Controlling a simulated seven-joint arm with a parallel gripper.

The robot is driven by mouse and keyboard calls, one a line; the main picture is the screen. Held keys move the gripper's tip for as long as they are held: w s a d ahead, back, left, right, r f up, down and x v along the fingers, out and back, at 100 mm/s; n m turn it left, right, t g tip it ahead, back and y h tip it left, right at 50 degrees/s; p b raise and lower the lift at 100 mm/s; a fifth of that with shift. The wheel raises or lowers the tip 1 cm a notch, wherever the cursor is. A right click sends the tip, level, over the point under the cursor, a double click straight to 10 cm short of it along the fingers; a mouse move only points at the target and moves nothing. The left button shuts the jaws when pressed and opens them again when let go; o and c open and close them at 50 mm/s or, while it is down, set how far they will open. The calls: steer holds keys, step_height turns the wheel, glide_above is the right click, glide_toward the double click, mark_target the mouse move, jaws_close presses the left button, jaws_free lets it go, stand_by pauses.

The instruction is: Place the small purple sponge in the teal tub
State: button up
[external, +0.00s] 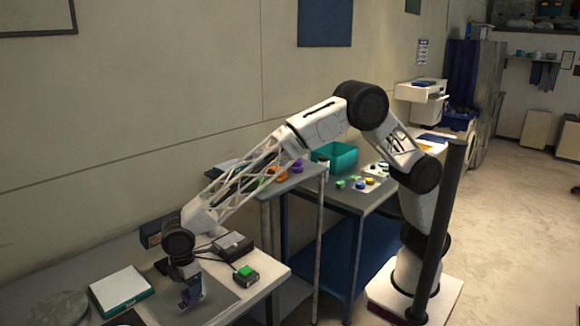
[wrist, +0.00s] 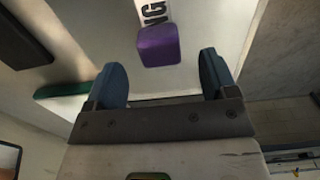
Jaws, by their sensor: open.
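A small purple sponge (wrist: 158,45) lies on a pale surface with black lettering in the wrist view, just beyond and between my fingertips. My gripper (wrist: 162,78) is open, its two blue-grey fingers apart with nothing between them. In the external view my gripper (external: 190,296) points down low over the grey mat on the near left table; the sponge cannot be clearly made out there. The teal tub (external: 337,154) stands on the far bench at the back, well to the right of my gripper. Its inside is mostly hidden.
A white box with green sides (external: 121,288) lies left of my gripper. A green-button box (external: 246,275) and a dark device (external: 232,246) lie to its right. A middle stand holds orange and purple items (external: 297,166). Green, yellow and blue pieces (external: 362,183) lie before the tub.

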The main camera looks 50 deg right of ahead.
steer(key=shift+a+f, duration=0.1)
steer(key=shift+f, duration=2.15)
steer(key=c, duration=1.1)
steer(key=shift+o, duration=0.2)
steer(key=shift+r, duration=5)
